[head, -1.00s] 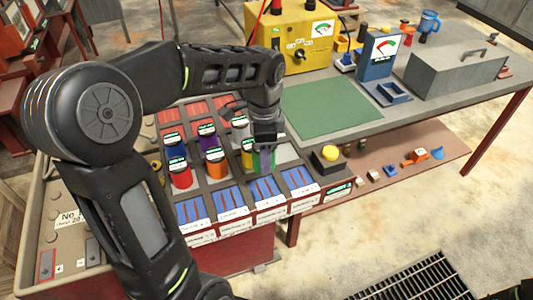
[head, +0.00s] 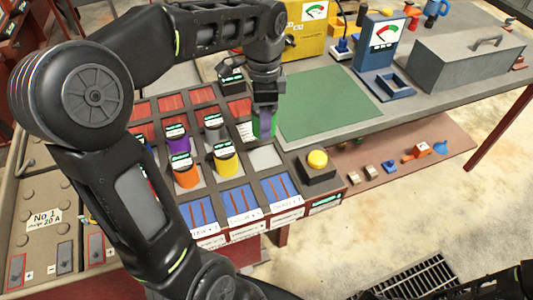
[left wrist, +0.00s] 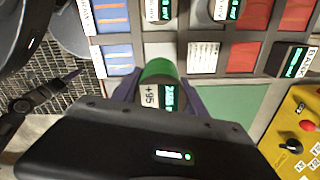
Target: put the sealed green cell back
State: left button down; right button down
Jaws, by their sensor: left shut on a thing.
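The green cell (head: 264,126) is held in my left gripper (head: 264,108), upright or nearly so, over the right side of the rack (head: 205,188) by the green mat. In the left wrist view the green cell (left wrist: 158,70) sits between the two purple fingers, its label and a small display facing the camera. A pale empty compartment (head: 265,157) lies right of the yellow cell (head: 225,158); it also shows beyond the held cell in the left wrist view (left wrist: 160,50). The cell appears clear of this compartment. My right gripper is not in view.
Purple (head: 178,139), orange (head: 185,171) and grey (head: 213,127) cells stand in the rack. A yellow button (head: 317,159) is at its right corner. The green mat (head: 325,102) is bare. The yellow box (head: 306,38), blue meter (head: 379,42) and grey box (head: 467,60) stand behind.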

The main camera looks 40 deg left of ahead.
pick_arm(q)
jog(key=shift+w+f, duration=0.2)
jog(key=shift+f, duration=3)
notch_tip(320, 180, down, 4)
jog(key=shift+r, duration=0.25)
jog(key=shift+f, duration=0.1)
jog(key=shift+f, duration=0.2)
jog(key=c, duration=0.6)
grip_release()
